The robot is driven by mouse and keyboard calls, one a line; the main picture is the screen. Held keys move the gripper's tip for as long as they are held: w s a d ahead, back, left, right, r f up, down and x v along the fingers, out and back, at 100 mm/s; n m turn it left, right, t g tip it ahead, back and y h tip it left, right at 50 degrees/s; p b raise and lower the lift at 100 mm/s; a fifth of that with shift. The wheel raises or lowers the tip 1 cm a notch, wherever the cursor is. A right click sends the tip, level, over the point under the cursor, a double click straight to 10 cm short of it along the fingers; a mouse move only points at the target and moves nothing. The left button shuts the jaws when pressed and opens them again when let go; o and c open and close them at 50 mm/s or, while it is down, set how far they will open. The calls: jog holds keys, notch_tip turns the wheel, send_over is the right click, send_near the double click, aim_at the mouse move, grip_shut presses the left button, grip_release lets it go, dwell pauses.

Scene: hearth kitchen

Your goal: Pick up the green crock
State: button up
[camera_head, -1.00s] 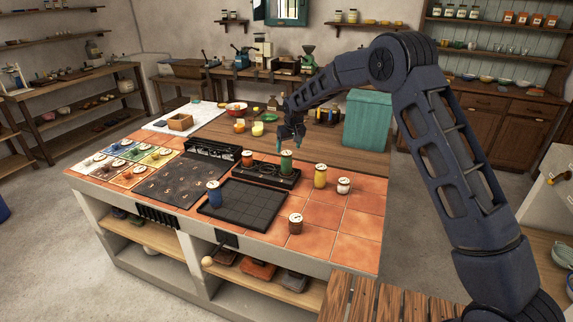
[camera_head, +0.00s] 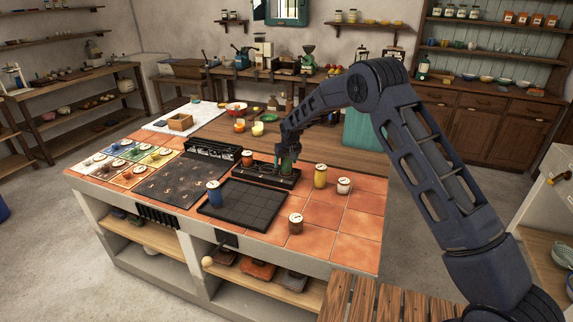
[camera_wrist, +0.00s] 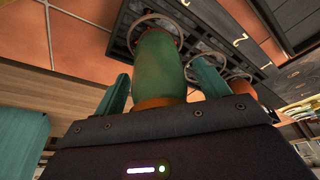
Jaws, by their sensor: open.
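The green crock (camera_head: 287,165) stands upright in the black rack (camera_head: 263,175) on the tiled counter. In the wrist view the crock (camera_wrist: 160,68) fills the space between the two teal fingers of my gripper (camera_wrist: 163,85), one finger on each side. The gripper (camera_head: 286,156) is open around the crock. I cannot tell whether either finger touches it.
An orange-red jar (camera_head: 247,158) stands in the same rack to the left. A yellow jar (camera_head: 320,176) and a white jar (camera_head: 343,185) stand to the right. A blue jar (camera_head: 214,193) and a brown jar (camera_head: 295,223) stand nearer the front. A teal box (camera_head: 358,129) is behind.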

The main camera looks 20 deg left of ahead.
jog(key=c, duration=1.3)
jog(key=shift+r, duration=0.1)
